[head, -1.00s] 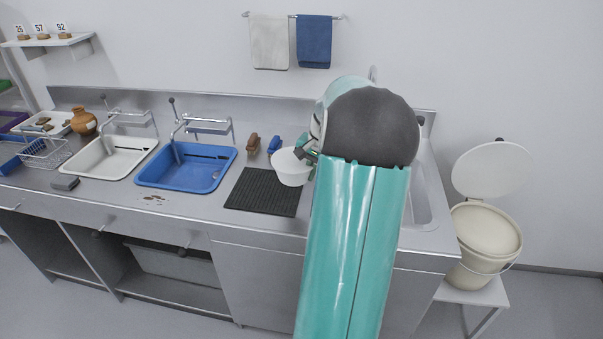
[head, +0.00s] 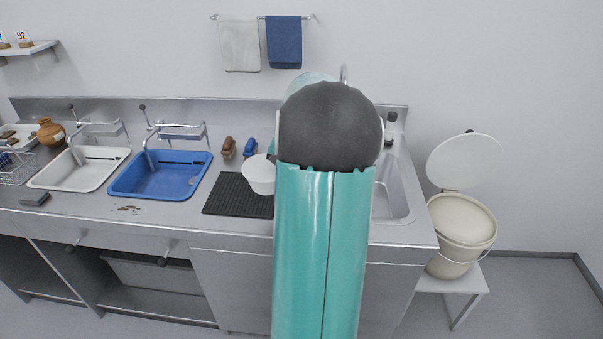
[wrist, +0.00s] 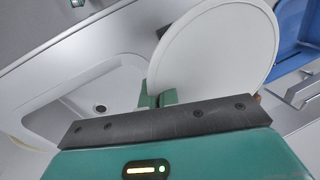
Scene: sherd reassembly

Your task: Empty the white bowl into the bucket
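The white bowl (head: 259,175) is in front of the counter's back edge, over or beside the right end of the black mat in the head view. In the wrist view its pale round face (wrist: 215,45) fills the upper middle. My gripper (wrist: 157,98) has its green fingers at the bowl's rim and is shut on it. In the head view my arm hides most of the gripper. The bowl's contents cannot be made out. The cream bucket (head: 462,225) stands on a low white stand at the right, its lid (head: 464,161) raised behind its mouth.
A steel sink (head: 392,195) lies right of my arm, between it and the bucket. A bottle (head: 390,130) stands behind it. The ribbed mat (head: 228,196), blue basin (head: 160,178) and white basin (head: 80,170) are to the left. Open floor lies right of the stand.

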